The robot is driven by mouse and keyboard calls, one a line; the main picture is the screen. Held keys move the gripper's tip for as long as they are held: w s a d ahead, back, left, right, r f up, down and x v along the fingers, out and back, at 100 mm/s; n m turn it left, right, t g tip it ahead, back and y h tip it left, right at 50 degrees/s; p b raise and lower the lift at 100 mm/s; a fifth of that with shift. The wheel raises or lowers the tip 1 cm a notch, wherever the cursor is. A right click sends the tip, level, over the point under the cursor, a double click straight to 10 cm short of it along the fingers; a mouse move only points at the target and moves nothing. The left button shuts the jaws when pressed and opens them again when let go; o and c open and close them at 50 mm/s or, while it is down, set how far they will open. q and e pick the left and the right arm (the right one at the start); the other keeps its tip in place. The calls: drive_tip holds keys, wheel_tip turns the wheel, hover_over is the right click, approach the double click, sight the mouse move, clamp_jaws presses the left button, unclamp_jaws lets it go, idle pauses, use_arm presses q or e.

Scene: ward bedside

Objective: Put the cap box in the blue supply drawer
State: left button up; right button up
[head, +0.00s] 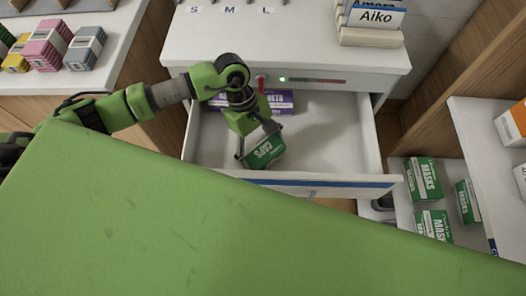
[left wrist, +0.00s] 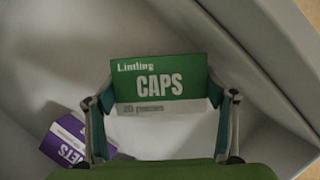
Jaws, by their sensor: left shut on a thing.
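The cap box (head: 265,151) is green and white with "CAPS" on it. It is held tilted inside the open, white, blue-edged drawer (head: 335,178). My left gripper (head: 258,150) is shut on it, and in the left wrist view the fingers hold the cap box (left wrist: 161,85) at its two sides. The drawer floor (left wrist: 160,135) shows below the box in that view; I cannot tell whether the box touches it. My right gripper is not in view.
A purple box (head: 280,100) lies at the back of the drawer, and it shows at lower left in the left wrist view (left wrist: 68,140). The drawer's right side is clear. Green mask boxes (head: 424,178) stand on a shelf to the right. My green body covers the foreground.

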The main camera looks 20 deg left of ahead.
use_arm(q)
wheel_tip(320, 180, down, 2)
drive_tip(key=shift+f, duration=0.1)
drive_tip(key=shift+f, duration=0.2)
drive_tip(key=o, duration=1.1)
drive_tip(key=shift+r, duration=0.1)
